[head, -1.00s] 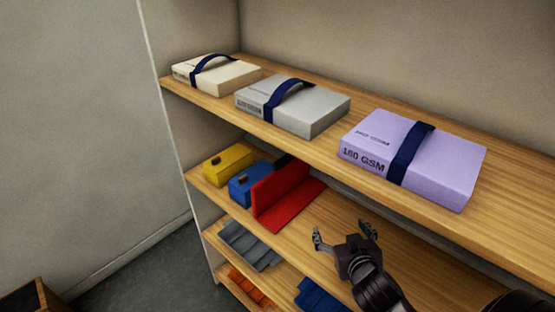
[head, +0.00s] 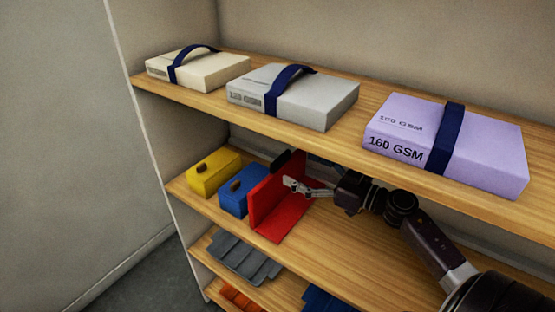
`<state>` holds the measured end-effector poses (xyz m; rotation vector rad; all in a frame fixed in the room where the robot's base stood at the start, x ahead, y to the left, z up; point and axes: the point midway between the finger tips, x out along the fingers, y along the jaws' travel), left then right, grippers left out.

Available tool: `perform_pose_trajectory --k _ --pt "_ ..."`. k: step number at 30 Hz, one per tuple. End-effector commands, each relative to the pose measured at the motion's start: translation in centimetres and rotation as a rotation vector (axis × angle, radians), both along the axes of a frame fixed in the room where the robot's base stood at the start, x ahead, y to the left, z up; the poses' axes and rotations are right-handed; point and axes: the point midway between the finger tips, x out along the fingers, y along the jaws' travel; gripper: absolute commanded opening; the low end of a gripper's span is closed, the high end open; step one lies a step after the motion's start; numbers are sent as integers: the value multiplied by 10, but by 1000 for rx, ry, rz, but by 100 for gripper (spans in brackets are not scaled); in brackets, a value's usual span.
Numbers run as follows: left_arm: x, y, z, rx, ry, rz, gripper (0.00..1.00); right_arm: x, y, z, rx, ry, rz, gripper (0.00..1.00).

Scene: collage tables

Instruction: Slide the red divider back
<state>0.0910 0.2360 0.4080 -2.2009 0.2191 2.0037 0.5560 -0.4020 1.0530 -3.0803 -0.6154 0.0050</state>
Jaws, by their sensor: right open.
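The red divider (head: 270,201) stands on the second shelf, an upright plate with a flat foot to its right. It is just right of the blue box (head: 233,200). My right gripper (head: 289,186) reaches in from the right over the divider's foot, its fingertips close to the upright plate. It is open, with nothing visible between its fingers. Whether the fingertips touch the plate I cannot tell. The fingers and wrist hide part of the divider's right side. My left gripper is not in view.
A yellow box (head: 214,174) stands left of the blue one. The upper shelf (head: 330,145) overhangs, carrying cream (head: 205,72), grey (head: 310,105) and lilac (head: 480,150) paper packs. A dark object (head: 283,160) is behind the divider. Grey (head: 243,258) and orange items lie below.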

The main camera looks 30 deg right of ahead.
Motion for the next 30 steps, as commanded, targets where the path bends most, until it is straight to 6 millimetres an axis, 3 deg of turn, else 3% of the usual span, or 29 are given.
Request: perform_pose_trajectory --k 15,28,30 --pt "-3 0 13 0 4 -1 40 58 24 2 2 -4 -2 83" --pt "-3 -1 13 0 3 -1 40 65 27 1 1 -3 -2 83" --pt "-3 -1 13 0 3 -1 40 65 27 1 1 -3 -2 76"
